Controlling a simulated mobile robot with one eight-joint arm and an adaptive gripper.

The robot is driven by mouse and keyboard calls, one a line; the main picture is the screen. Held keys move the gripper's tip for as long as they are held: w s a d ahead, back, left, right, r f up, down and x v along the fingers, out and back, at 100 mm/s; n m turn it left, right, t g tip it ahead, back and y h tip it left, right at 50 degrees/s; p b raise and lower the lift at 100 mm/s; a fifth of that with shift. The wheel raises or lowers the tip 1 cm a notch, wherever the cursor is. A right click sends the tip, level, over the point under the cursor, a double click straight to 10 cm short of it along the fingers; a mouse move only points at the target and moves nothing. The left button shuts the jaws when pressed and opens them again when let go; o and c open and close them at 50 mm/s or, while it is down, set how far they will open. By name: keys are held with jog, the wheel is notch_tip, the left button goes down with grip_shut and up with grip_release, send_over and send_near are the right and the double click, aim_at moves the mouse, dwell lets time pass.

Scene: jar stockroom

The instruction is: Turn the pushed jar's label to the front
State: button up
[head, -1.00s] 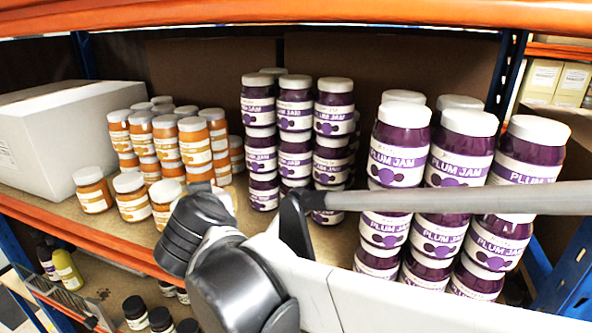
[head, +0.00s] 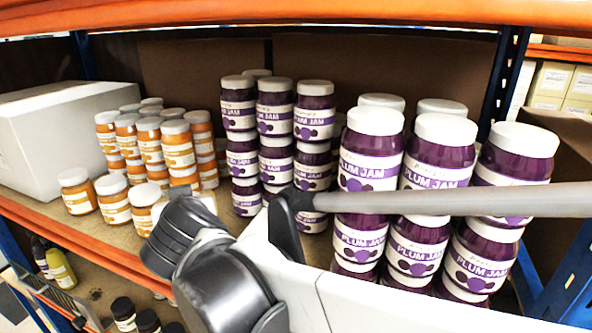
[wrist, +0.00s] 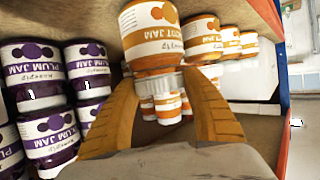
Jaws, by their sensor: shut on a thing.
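In the wrist view, which shows the shelf upside down, an apricot jam jar (wrist: 158,62) with orange contents and a white lid is between the two tan fingers of my gripper (wrist: 160,84). The gripper is shut on the jar at its lid. Its white label with orange circles and lettering faces the wrist camera, with the text upside down there. In the head view, my dark wrist hides the gripper and most or all of this jar. Other apricot jars in the front row (head: 76,193) stand to the left of my wrist.
Plum jam stacks (head: 275,125) stand behind my arm, with larger plum jars (head: 372,150) at right. A white box (head: 60,130) stands at the left. The orange shelf edge (head: 90,245) runs in front; another beam crosses the top.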

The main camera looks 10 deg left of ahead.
jog(key=shift+s+f, duration=0.1)
jog(key=shift+f, duration=0.15)
dwell(0.8)
jog(key=o, duration=1.5)
jog(key=v, duration=1.2)
jog(key=shift+d, duration=0.1)
